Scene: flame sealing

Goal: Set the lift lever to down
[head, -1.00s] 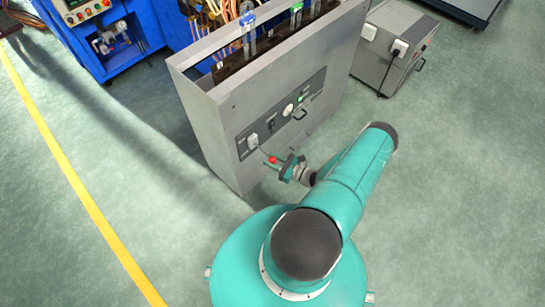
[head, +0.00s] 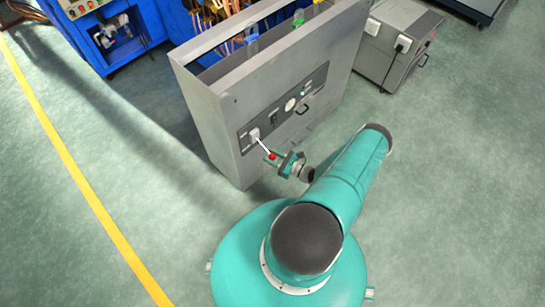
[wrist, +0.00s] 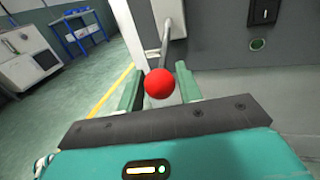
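The lift lever is a thin rod ending in a red ball knob (head: 272,156). It slants out from a pale mount (head: 254,134) on the front panel of the grey cabinet (head: 213,125). In the wrist view the red knob (wrist: 160,84) sits between my two green fingers, with the rod (wrist: 166,48) running up behind it. The knob hides part of the contact.
A smaller grey box (head: 390,50) stands right of the cabinet, a blue machine (head: 95,45) behind left. Green floor is open left and front, crossed by a yellow line (head: 75,170).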

